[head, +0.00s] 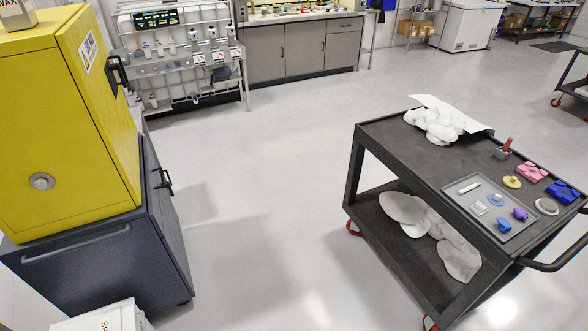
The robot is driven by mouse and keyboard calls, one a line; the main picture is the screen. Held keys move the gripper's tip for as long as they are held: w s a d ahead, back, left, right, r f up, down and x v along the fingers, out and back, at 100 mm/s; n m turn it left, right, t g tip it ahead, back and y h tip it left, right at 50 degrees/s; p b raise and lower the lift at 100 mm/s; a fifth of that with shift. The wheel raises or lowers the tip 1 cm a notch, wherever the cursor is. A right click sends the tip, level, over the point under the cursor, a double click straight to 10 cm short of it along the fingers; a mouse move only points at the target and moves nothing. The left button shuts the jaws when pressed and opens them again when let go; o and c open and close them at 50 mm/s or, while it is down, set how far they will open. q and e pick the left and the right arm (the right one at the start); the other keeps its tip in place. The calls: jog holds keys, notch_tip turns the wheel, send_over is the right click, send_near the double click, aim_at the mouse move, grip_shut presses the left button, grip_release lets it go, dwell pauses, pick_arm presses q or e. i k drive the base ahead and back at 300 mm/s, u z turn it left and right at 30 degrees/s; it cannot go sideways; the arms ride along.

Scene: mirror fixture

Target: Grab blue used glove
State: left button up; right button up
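A small crumpled blue item (504,225) lies on the grey tray (466,207) on top of the black cart at the right. It looks like a used glove, but it is too small to be sure. A larger blue object (563,192) lies outside the tray near the cart's right end; its exact kind is unclear. Neither of my grippers is in view.
The black cart (395,150) has a handle at its lower right. The tray also holds a purple item (520,214). Pink objects (532,171) and white crumpled material (436,126) lie on the cart. A yellow cabinet (85,130) stands left; open floor lies between.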

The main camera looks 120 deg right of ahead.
aim_at(505, 226)
jog(key=u, duration=5.8)
jog(key=i, duration=1.1)
jog(key=u, duration=1.65)
jog(key=i, duration=0.35)
jog(key=u, duration=0.05)
